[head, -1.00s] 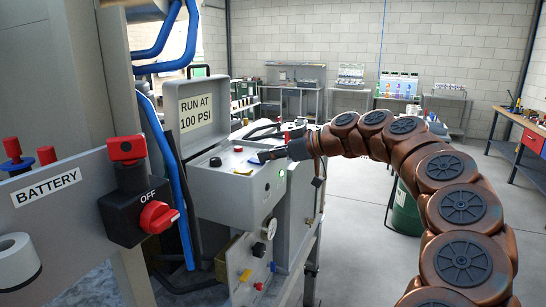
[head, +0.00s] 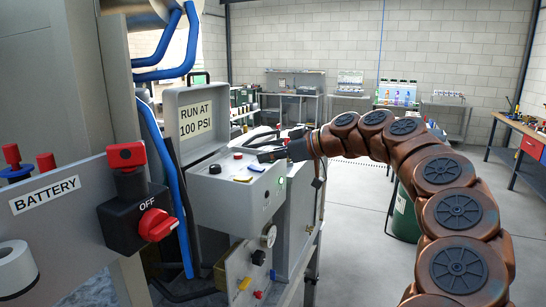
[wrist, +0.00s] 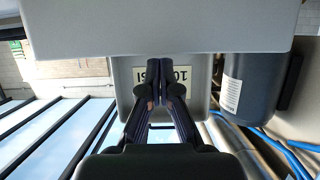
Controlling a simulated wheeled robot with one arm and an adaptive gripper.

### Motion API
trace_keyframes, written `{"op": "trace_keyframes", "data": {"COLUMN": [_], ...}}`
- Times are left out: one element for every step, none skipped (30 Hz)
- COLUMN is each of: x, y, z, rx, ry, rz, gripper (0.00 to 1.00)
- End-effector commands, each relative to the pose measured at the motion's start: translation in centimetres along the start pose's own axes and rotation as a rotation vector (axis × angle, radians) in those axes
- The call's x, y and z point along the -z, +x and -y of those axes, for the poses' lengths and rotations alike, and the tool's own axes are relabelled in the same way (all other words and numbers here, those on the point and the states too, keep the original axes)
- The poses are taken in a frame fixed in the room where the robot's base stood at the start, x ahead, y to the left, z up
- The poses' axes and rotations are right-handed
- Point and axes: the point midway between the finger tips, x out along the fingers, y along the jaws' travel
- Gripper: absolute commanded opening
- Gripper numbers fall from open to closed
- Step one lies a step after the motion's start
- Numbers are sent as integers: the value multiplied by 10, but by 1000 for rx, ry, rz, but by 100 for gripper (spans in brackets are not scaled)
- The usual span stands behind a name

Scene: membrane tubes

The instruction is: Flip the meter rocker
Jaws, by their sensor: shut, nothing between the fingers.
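The meter is a grey box (head: 218,199) left of centre in the head view, its lid (head: 196,121) standing open with a "RUN AT 100 PSI" label. Its top carries a red button (head: 238,156), a black knob (head: 215,169) and a yellow piece (head: 243,179). Which small part is the rocker is too small to tell. My gripper (head: 265,155) reaches in from the right over the right part of the box top. In the wrist view its fingers (wrist: 160,66) are shut together with nothing between them, in front of the lid label. Contact with the box cannot be told.
A battery panel (head: 75,230) with a red OFF switch (head: 156,224) stands close at the left. Blue pipes (head: 165,160) run beside the lid. Below the box is a lower panel (head: 247,265) with a gauge. The floor at right is open; a green drum (head: 405,215) stands there.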

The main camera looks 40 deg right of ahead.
Motion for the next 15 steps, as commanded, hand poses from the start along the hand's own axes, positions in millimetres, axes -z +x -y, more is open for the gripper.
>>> {"op": "trace_keyframes", "data": {"x": [0, 0, 1, 2, 3, 5, 7, 10, 14, 18, 21, 27, 31, 35, 39], "y": [0, 0, 0, -1, -1, -2, -3, -4, -6, -8, -10, -13, -15, -17, -20], "z": [0, 0, 0, 0, 0, -1, -1, -1, -1, -1, -2, -2, -3, -3, -3], "rx": [0, 0, 0, -1, -1, -2, -2, -2, -3, -3, -3, -4, -5, -5, -4], "ry": [0, 0, 0, 0, 0, 0, 0, 0, -1, -2, -3, -2, -1, 0, -1], "rz": [0, 0, 0, 0, 0, 0, 0, 0, 0, 0, 0, 1, 0, 0, 0], "gripper": [0, 0, 0, 0, 0, 0, 0, 0, 0, 0, 0, 0, 0, 0, 0]}}
